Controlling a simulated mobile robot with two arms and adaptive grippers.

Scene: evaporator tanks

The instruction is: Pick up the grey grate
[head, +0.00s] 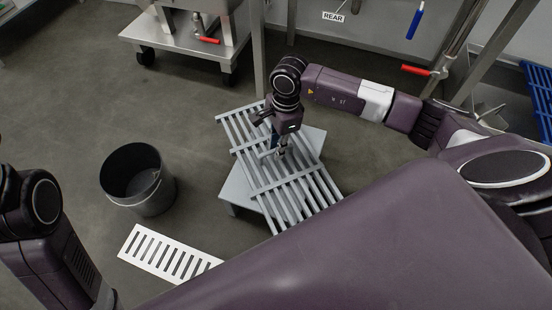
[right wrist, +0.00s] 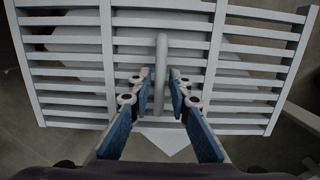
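The grey grate (head: 262,178) is a slatted panel lying on a low grey stand (head: 238,192) on the floor. In the right wrist view the grate (right wrist: 76,75) fills most of the picture, with a raised bar-like handle (right wrist: 161,60) at its middle. My right gripper (head: 277,152) is over the middle of the grate, pointing down. In the right wrist view my right gripper (right wrist: 160,88) is open, with one blue-padded finger on each side of the handle and a gap on both sides. My left arm shows at the left edge; its gripper is out of view.
A dark bucket (head: 150,196) stands on the floor left of the stand. A white slotted plate (head: 166,254) lies on the floor in front of the bucket. A steel wheeled frame (head: 180,38) stands behind. Steel legs and pipes with red handles (head: 414,70) are at the back right.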

